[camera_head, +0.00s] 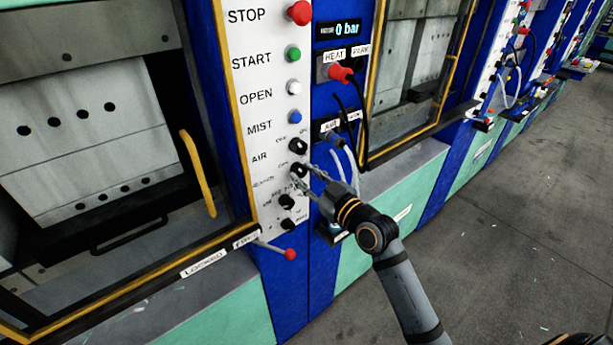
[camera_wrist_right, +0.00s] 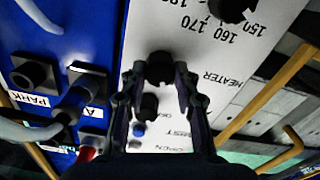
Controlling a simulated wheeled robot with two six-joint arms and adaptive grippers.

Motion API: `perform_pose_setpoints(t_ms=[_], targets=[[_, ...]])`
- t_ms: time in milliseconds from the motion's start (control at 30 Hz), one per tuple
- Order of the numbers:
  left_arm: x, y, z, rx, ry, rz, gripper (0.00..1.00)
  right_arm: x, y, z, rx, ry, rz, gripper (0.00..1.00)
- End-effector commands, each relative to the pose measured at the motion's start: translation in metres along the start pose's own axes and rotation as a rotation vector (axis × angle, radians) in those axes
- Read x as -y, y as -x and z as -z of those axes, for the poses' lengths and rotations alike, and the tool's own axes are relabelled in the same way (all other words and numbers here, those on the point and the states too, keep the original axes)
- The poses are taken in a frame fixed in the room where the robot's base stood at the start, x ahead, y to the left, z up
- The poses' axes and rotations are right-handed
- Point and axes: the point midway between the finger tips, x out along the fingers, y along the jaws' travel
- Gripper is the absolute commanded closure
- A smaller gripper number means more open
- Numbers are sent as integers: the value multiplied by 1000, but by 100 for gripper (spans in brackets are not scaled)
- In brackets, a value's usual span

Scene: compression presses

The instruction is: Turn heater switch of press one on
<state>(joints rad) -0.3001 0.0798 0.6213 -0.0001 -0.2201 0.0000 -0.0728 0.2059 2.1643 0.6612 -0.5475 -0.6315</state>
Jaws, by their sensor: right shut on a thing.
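Press one's white control panel (camera_head: 262,110) stands left of centre in the head view. The heater switch is a small black knob (camera_head: 299,170) below the AIR knob (camera_head: 299,146). In the wrist view the heater knob (camera_wrist_right: 160,68) sits between the fingertips, with the HEATER label beside it. My right gripper (camera_head: 306,178) reaches in from the lower right and is shut on this knob; it also shows in the wrist view (camera_wrist_right: 161,80). The fingers partly cover the knob in the head view. My left gripper is out of view.
A dial with temperature numbers (camera_wrist_right: 232,8) lies beyond the heater knob in the wrist view. Black knobs (camera_head: 287,201) sit below it in the head view. A red-tipped lever (camera_head: 290,254) sticks out under the panel. Cables (camera_head: 358,125) hang to the right. The floor (camera_head: 520,240) is clear.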

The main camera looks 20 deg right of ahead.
Motion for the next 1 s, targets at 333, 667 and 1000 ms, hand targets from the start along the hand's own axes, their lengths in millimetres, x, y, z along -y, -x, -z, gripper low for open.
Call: perform_pose_setpoints(t_ms=[333,667,1000], targets=[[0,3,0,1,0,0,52,0,0,0,1,-56,1,100],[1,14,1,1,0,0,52,0,0,1,2,-299,0,100],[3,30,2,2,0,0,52,0,0,1,3,-622,0,100]])
